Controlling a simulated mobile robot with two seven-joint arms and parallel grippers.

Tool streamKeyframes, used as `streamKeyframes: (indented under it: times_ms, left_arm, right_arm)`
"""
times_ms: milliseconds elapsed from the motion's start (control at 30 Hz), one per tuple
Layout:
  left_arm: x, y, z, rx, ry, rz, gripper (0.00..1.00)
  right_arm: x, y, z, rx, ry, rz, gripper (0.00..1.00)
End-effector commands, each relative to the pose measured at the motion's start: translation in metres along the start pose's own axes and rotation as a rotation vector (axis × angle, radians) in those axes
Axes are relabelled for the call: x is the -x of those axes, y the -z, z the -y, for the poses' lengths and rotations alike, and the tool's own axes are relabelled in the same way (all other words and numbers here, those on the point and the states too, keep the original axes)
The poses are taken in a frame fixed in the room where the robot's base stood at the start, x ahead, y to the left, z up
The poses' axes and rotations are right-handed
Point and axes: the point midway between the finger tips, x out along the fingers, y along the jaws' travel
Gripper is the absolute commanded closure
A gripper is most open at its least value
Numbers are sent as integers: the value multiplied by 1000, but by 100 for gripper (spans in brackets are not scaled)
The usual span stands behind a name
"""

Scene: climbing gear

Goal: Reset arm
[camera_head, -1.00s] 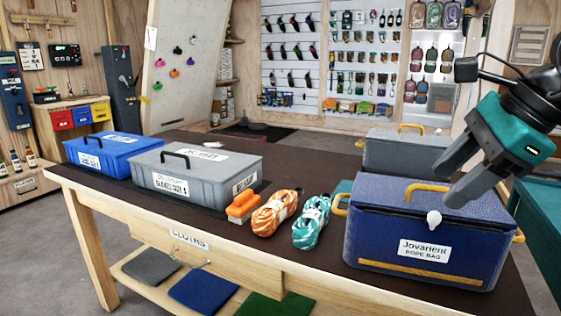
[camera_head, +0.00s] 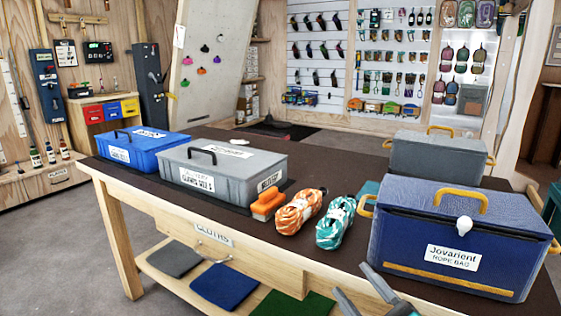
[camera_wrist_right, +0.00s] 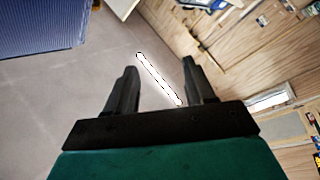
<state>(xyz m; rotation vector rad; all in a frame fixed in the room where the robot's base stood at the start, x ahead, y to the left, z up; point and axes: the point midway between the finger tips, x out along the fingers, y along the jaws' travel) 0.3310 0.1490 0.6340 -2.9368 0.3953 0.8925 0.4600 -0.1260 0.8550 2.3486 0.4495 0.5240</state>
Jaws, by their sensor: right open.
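My right gripper (camera_head: 350,279) shows at the bottom edge of the head view, in front of the table and below the blue rope bag (camera_head: 400,240). Only its fingers and a bit of its body show there. In the right wrist view its two fingers (camera_wrist_right: 158,65) stand apart, with nothing gripped between them. Floor and a wood wall show beyond them. A white strip (camera_wrist_right: 160,80) appears between the fingers in that view; I cannot tell what it is. My left gripper is not in view.
On the table (camera_head: 130,172) stand a blue case (camera_head: 150,150), a grey case (camera_head: 225,180), a grey box (camera_head: 440,160), an orange brush (camera_head: 266,206), an orange rope (camera_head: 299,212) and a teal rope (camera_head: 335,222). Folded cloths (camera_head: 225,287) lie on the shelf below. Floor at left is clear.

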Motion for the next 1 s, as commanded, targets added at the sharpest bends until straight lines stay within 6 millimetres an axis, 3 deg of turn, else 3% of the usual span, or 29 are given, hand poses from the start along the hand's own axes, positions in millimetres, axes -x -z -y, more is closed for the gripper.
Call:
streamKeyframes:
  times_ms: [33,100,200,400,500,700,1000]
  left_arm:
    - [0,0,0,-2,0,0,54]
    - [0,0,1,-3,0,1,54]
    - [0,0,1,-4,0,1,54]
    - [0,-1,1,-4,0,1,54]
    - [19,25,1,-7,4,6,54]
    - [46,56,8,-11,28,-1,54]
    - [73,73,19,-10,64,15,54]
  right_arm:
    - [21,-26,23,-139,15,140,46]
    - [50,-55,51,-304,35,318,46]
    - [93,-82,90,-498,62,531,46]
    - [180,-102,161,-814,115,888,46]
    - [174,-84,136,-803,106,890,46]
    - [174,-62,105,-783,92,903,46]
    - [176,-42,74,-760,74,916,46]
